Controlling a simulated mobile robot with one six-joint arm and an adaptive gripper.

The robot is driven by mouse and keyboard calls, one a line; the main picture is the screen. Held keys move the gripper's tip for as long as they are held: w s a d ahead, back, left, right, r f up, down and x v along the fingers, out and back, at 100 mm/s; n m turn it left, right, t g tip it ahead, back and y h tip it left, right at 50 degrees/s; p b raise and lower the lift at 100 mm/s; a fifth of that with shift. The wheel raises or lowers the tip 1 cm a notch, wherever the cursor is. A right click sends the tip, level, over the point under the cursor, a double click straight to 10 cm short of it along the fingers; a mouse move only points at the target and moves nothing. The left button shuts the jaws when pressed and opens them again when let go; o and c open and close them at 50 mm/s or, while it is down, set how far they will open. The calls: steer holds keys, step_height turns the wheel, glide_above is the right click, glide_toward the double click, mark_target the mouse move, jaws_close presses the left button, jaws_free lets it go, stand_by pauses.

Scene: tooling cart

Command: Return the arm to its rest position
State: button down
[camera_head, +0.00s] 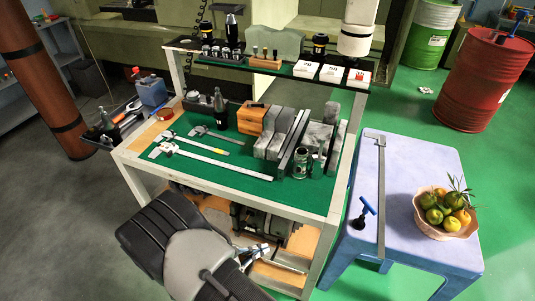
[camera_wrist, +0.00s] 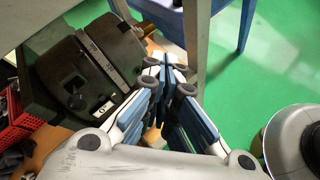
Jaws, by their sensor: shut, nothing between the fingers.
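My gripper (camera_head: 262,249) is low in front of the tooling cart (camera_head: 225,187), below its green top and near the lower shelf. In the wrist view my gripper (camera_wrist: 172,68) has its fingertips together with nothing between them. My dark arm links cover the lower left of the cart in the head view.
The cart top holds calipers (camera_head: 215,158), grey blocks (camera_head: 275,130) and a wooden box (camera_head: 252,117). A blue table (camera_head: 405,180) with a fruit bowl (camera_head: 445,215) stands at right. A cart leg (camera_wrist: 197,35) is close to my fingers.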

steer(key=s+d+r+m+g+y, duration=0.1)
steer(key=d+r+m+g, duration=0.35)
steer(key=r, duration=0.65)
steer(key=s+d+r+m+g+y, duration=0.1)
steer(key=d+r+m+g+y, duration=0.1)
steer(key=d+r+m, duration=0.7)
steer(key=s+d+r+m+t+y, duration=0.1)
steer(key=s+d+r+m+y, duration=0.1)
steer(key=s+r, duration=0.5)
steer(key=s+d+r+m+t+y, duration=0.1)
steer(key=s+r+m+y, duration=0.3)
steer(key=s+r, duration=0.4)
steer(key=shift+d+r+t+y, duration=0.2)
steer(key=shift+d+t+y, duration=0.15)
steer(key=shift+t+y, duration=0.4)
